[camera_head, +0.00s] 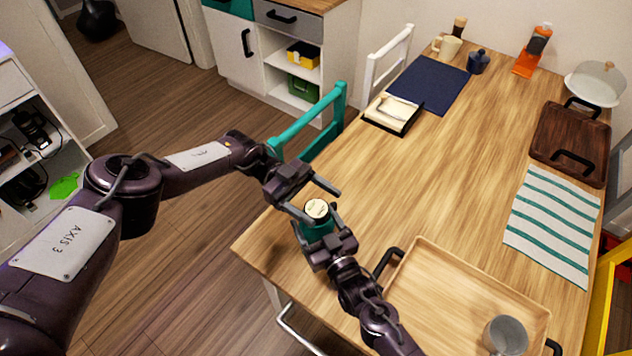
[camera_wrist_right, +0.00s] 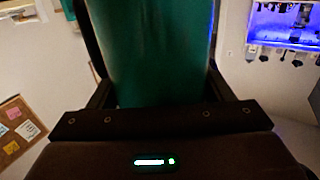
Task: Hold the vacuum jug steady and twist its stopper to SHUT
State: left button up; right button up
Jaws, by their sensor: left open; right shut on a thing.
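The vacuum jug (camera_head: 318,230) is dark green with a round cream stopper (camera_head: 317,208) on top. It stands upright near the table's left edge. My right gripper (camera_head: 316,236) is shut on the jug's body from the near side. In the right wrist view the green jug body (camera_wrist_right: 150,50) fills the space between the fingers. My left gripper (camera_head: 327,207) is open at the stopper, with one finger on each side of it. I cannot tell whether the fingers touch it. The stopper's marking is too small to read.
A wooden tray (camera_head: 420,262) with a metal cup (camera_head: 505,336) lies right of my right arm. A striped cloth (camera_head: 550,222), a dark board (camera_head: 560,130) and a navy mat (camera_head: 425,84) lie farther off. A teal chair (camera_head: 310,125) stands left of the table. The table's middle is clear.

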aim_at(317, 210)
pick_arm(q)
notch_tip(317, 210, up, 7)
dwell(0.3)
jog(key=f+h, duration=0.1)
jog(key=s+d+f+n+t, duration=0.1)
jog(key=s+h, duration=0.1)
jog(key=shift+s+d+f+h, duration=0.15)
jog(key=shift+d+f+h, duration=0.15)
jog(key=shift+f, duration=0.1)
jog(key=n+t+h, duration=0.1)
jog(key=f+n+t+h, duration=0.1)
jog(key=t, duration=0.1)
jog(key=s+a+f+n+t+h, duration=0.1)
jog(key=shift+f+n+t, duration=0.15)
jog(key=shift+n+t, duration=0.15)
jog(key=shift+t, duration=0.1)
jog(key=a+f+n+t+y, duration=0.1)
jog(key=a+f+n+t, duration=0.2)
jog(key=a+t, duration=0.25)
jog(key=a+f+n+t+y, duration=0.1)
jog(key=a+f+n+t, duration=0.1)
jog(key=a+n+t, duration=0.3)
jog(key=w+d, duration=0.1)
jog(key=d, duration=0.2)
jog(key=w+d+m, duration=0.1)
jog(key=d, duration=0.2)
jog(key=w+d+m+g, duration=0.1)
jog(key=d, duration=0.3)
jog(key=shift+w, duration=0.15)
jog(key=shift+c, duration=0.3)
